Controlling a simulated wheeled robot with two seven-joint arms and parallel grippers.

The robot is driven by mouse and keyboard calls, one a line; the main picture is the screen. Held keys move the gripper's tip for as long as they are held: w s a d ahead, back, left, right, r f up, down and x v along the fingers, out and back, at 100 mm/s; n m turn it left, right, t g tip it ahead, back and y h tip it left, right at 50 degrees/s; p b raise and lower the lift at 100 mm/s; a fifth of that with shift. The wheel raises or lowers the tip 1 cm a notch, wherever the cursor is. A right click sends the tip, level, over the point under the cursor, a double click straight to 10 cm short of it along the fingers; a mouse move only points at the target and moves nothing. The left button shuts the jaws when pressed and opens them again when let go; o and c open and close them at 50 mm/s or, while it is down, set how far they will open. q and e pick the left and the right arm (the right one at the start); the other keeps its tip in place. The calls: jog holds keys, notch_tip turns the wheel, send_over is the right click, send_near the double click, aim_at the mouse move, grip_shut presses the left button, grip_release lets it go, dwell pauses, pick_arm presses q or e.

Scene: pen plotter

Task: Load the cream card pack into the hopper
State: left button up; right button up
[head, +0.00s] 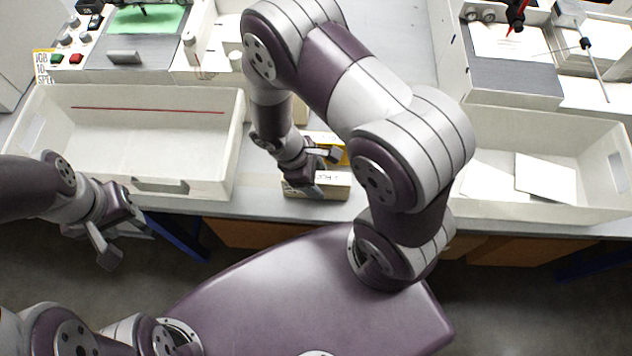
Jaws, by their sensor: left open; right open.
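A cream box with a printed label (330,191), seemingly the card pack, lies near the front edge of the bench, in the middle of the head view. My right gripper (319,172) is open right at the box and hides part of its top; I cannot tell whether it touches. My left gripper (122,240) is open and empty, in front of the bench at the left. A wide, empty white bin with a red line on its inner back wall (145,107) stands on the left; I cannot tell whether it is the hopper.
A second white bin (590,213) at the right holds a few white cards (545,178). A yellow item (333,145) sits just behind the box, partly hidden by my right arm. Plotter machines with a green sheet (148,19) and a grey bed (512,72) stand behind the bins.

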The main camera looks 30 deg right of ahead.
jog(key=shift+f, duration=0.25)
dwell(0.3)
jog(key=c, duration=1.2)
jog(key=shift+r, duration=0.15)
